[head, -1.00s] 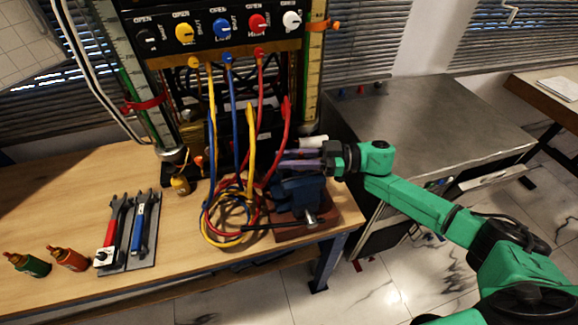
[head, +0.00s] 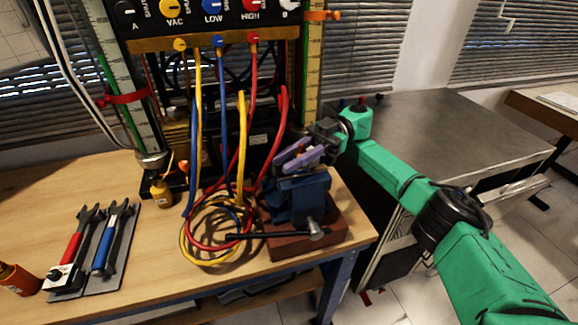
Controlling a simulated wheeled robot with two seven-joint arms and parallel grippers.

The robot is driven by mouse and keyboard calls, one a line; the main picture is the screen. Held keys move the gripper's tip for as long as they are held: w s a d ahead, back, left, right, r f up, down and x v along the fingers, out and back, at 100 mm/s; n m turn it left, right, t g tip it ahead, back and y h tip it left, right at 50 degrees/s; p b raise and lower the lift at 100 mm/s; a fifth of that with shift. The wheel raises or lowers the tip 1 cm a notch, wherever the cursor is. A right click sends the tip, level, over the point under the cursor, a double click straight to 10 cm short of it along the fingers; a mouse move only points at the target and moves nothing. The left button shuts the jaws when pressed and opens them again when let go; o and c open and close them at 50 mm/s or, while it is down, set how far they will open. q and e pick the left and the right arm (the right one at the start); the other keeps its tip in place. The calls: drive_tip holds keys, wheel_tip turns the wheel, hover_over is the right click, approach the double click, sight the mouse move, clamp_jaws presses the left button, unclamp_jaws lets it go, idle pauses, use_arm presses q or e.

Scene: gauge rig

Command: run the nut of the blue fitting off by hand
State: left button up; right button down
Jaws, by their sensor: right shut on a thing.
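My right gripper (head: 289,161) reaches in from the right, its purple-grey fingers lying just above the blue vise (head: 297,200). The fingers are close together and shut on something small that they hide. I cannot make out the nut or the blue fitting between them. The vise stands on a reddish-brown block at the bench's right end, its handle bar pointing left. A blue hose (head: 223,100) hangs from the blue connector (head: 217,41) under the gauge panel. My left gripper is not in view.
Yellow and red hoses (head: 210,250) lie coiled left of the vise. Two wrenches, red-handled (head: 73,245) and blue-handled (head: 104,248), lie on a grey mat. A steel-topped cabinet (head: 440,120) stands to the right.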

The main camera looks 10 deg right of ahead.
idle(0.4)
drive_tip(key=c, duration=0.7)
unclamp_jaws()
